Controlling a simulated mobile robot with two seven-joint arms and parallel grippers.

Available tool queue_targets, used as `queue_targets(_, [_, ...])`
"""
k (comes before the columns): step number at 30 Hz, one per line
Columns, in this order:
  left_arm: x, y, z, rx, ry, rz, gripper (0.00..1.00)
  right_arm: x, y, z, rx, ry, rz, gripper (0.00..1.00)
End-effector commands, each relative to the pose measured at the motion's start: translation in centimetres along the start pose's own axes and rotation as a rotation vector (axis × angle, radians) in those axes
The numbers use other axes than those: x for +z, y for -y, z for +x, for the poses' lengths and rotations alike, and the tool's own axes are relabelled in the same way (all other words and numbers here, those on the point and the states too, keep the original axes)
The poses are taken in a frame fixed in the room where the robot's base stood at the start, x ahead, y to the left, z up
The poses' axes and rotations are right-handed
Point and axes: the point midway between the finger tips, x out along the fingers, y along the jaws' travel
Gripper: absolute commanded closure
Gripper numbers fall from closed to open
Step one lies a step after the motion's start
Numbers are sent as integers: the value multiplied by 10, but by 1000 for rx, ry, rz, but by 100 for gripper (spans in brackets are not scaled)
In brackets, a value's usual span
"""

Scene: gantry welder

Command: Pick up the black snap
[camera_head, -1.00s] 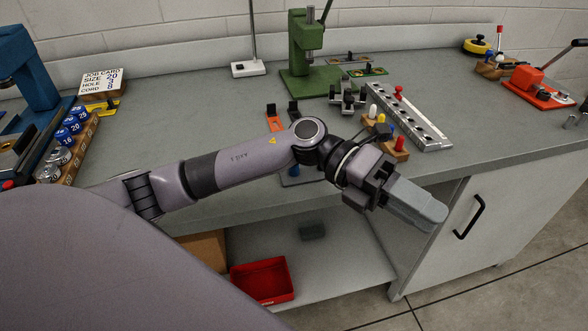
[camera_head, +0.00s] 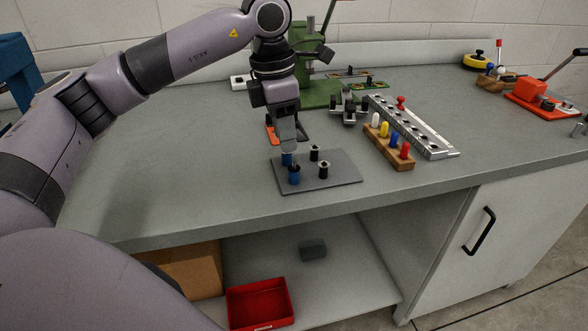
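A grey plate (camera_head: 343,173) lies near the front edge of the bench. Two small black posts with pale tops, likely the black snaps, stand on its right part: a rear one (camera_head: 314,153) and a front one (camera_head: 323,170). Two blue ones stand to their left, a rear one (camera_head: 287,159) and a front one (camera_head: 294,175). My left gripper (camera_head: 289,147) points down just above and behind the rear blue one, left of the black ones. Its fingers are seen nearly edge-on, so their gap cannot be told. My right gripper is not in view.
A wooden block with coloured pegs (camera_head: 388,148) and a long metal strip (camera_head: 432,143) lie right of the plate. A green press (camera_head: 320,92) stands behind. An orange-handled tool (camera_head: 271,132) lies near the gripper. A red bin (camera_head: 260,304) sits on the shelf below.

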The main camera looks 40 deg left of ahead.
Motion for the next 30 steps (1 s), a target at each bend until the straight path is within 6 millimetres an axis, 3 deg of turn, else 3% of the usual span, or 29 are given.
queue_targets(10, [6,7,48,-4,0,1,63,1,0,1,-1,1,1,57])
queue_targets(19, [6,7,53,-3,2,2,63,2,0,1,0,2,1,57])
queue_targets(23, [6,7,53,-3,2,2,100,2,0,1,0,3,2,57])
queue_targets(30, [6,7,53,-3,2,2,100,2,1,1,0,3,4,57])
